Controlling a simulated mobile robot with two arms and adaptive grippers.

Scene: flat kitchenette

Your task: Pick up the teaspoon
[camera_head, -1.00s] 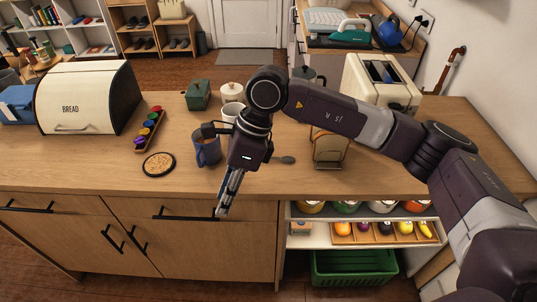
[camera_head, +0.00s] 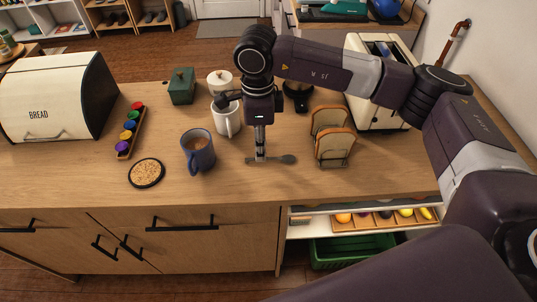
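The teaspoon (camera_head: 286,160) is grey and lies on the wooden counter, its bowl to the right and its thin handle pointing left. My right gripper (camera_head: 260,158) points straight down over the handle, with its fingertips at the handle, close to the counter. The fingers are seen nearly edge-on and overlap the handle, so I cannot tell whether they are apart or closed on it. My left gripper is out of view.
A blue mug (camera_head: 198,150) with a brown drink and a white mug (camera_head: 228,120) stand left of the gripper. A toast rack (camera_head: 333,146) stands right of the spoon, before a cream toaster (camera_head: 377,95). A round coaster (camera_head: 147,172) lies front left.

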